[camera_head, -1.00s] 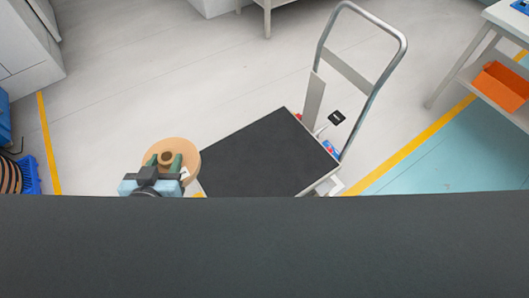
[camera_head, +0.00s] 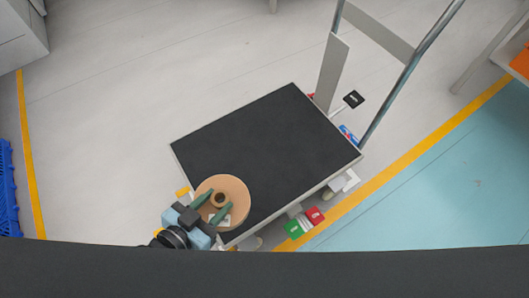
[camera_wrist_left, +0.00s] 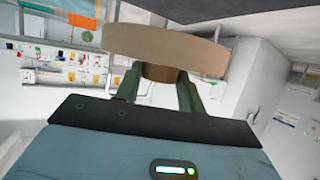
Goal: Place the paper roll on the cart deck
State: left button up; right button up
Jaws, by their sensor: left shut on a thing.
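The paper roll (camera_head: 235,190) is a flat tan disc with a core stub at its middle. My left gripper (camera_head: 211,203) is shut on the core, its green fingers on either side of it. In the left wrist view the roll (camera_wrist_left: 165,48) sits across the fingertips (camera_wrist_left: 160,88). In the head view the roll overlaps the near left corner of the dark cart deck (camera_head: 270,145); I cannot tell whether it touches the deck. My right gripper is not in view.
The cart's metal handle (camera_head: 408,75) rises at the far right of the deck. Red and green items (camera_head: 304,222) show beside the deck's near edge. A blue crate (camera_head: 7,190) stands at the far left. Most of the deck is bare.

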pick_arm(q)
jog(key=f+b, duration=0.3)
jog(key=f, duration=0.1)
jog(key=w+f+m+g+h+b, duration=0.1)
jog(key=f+b, duration=0.3)
jog(key=f, duration=0.1)
jog(key=w+d+f+m+h+b, duration=0.1)
jog(key=f+b, duration=0.2)
jog(key=f, duration=0.1)
jog(key=shift+w+f+g, duration=0.25)
jog(key=shift+f+g, duration=0.15)
